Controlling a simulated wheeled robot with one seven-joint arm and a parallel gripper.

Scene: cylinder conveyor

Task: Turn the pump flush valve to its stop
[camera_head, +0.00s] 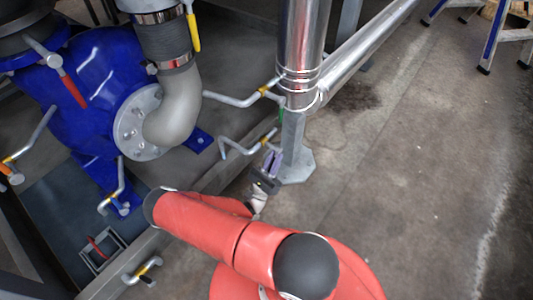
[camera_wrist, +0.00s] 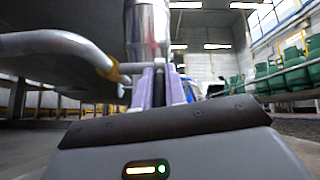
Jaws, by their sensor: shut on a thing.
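My gripper (camera_head: 271,163) has purple fingers and is beside the foot of the shiny vertical pipe in the head view. In the wrist view the fingers (camera_wrist: 160,88) stand close together in front of a bright metal pipe (camera_wrist: 148,30). A bent grey valve handle (camera_head: 236,150) with a yellow band runs to the fingers. In the wrist view the handle (camera_wrist: 50,43) comes in from the left, and its end meets the fingers. My gripper is shut on it. The exact contact is partly hidden, and no label shows which valve this is.
A blue pump body (camera_head: 85,85) with several levers stands at left. Another bent grey handle (camera_head: 235,99) is above the held one. The shiny pipe (camera_head: 303,40) rises from a grey base plate (camera_head: 297,167). The concrete floor (camera_head: 430,180) at right is clear; ladders (camera_head: 490,35) stand top right.

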